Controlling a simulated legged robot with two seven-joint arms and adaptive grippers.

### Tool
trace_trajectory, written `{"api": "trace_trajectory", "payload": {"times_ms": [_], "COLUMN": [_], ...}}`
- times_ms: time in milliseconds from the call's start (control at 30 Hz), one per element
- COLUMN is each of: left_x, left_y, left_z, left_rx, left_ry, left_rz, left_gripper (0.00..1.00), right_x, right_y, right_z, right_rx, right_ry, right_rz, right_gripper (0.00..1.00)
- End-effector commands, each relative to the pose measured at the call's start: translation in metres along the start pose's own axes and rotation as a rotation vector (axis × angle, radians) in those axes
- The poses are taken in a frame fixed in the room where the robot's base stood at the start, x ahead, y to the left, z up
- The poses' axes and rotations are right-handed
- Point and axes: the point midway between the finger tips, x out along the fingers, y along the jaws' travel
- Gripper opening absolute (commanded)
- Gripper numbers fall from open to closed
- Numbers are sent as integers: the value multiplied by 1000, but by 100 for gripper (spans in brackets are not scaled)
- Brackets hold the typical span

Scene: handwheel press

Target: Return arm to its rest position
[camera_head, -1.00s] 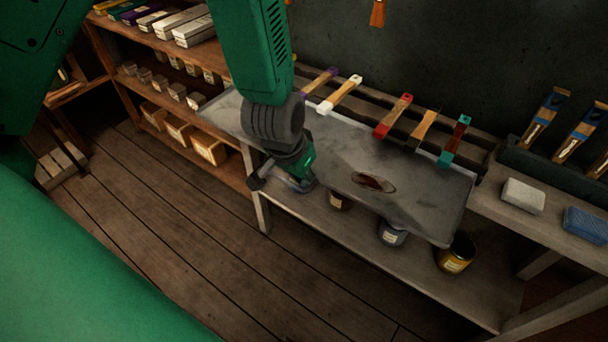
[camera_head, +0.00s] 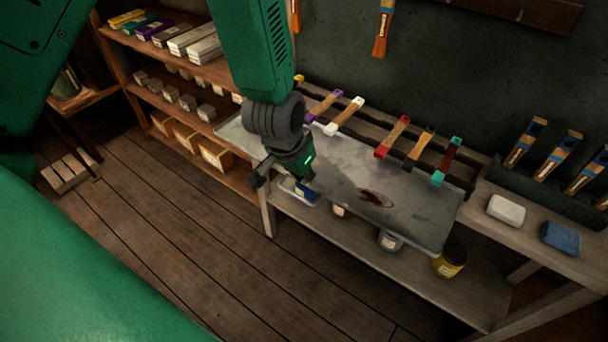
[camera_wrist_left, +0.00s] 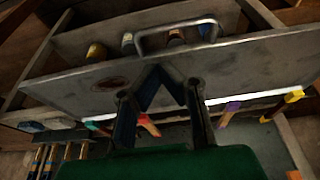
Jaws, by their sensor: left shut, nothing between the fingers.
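My left arm comes down from the top of the head view, and its left gripper (camera_head: 292,167) hangs over the front left part of a grey metal plate (camera_head: 415,222). The arm hides part of the plate. In the left wrist view the two dark fingers (camera_wrist_left: 157,72) lean together at their tips, shut with nothing between them. Behind them the same plate (camera_wrist_left: 235,62) shows a metal handle (camera_wrist_left: 178,28) along its edge. I cannot tell the exact gap between fingers and plate. My right gripper is not in view.
Several brushes with coloured handles, such as a red one (camera_head: 393,137), lie along the back of the bench. A yellow jar (camera_head: 450,261) stands on the lower shelf. A white block (camera_head: 506,210) and a blue block (camera_head: 560,238) lie at right. Wooden floor (camera_head: 170,240) is clear.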

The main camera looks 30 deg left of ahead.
Motion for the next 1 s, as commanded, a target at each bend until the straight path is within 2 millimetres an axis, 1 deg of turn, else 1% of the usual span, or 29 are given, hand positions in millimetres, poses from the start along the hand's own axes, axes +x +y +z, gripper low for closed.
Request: {"api": "trace_trajectory", "payload": {"times_ms": [33, 233, 300, 367, 467, 500, 567, 600, 667, 700, 800, 833, 900, 1000], "left_x": [-6, -6, 0, 12, 48, 65, 90, 106, 126, 137, 156, 160, 165, 167], "left_y": [0, 0, 0, -2, -8, -10, -14, -15, -18, -19, -20, -20, -19, -18], "left_z": [-3, -3, 3, 16, 57, 79, 115, 140, 175, 198, 245, 256, 276, 290], "left_rx": [1, 2, 3, 2, -1, -3, -4, -5, -8, -10, -15, -16, -21, -24], "left_ry": [0, -1, -8, -22, -62, -82, -114, -134, -164, -181, -219, -230, -244, -255], "left_rz": [-1, -1, -3, -7, -19, -25, -31, -33, -35, -34, -28, -26, -23, -17], "left_gripper": [0, 0, 0, 0, 0, 0, 0, 0, 0, 0, 0, 0, 0, 0], "right_x": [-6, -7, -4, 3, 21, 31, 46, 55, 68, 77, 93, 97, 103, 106], "right_y": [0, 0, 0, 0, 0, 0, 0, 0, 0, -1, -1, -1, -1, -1], "right_z": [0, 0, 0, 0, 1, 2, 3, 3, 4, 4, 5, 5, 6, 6], "right_rx": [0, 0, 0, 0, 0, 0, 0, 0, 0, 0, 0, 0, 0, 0], "right_ry": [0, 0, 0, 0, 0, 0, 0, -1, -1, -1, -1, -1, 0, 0], "right_rz": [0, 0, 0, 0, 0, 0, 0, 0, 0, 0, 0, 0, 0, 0], "right_gripper": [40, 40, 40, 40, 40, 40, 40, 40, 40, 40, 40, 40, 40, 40]}}
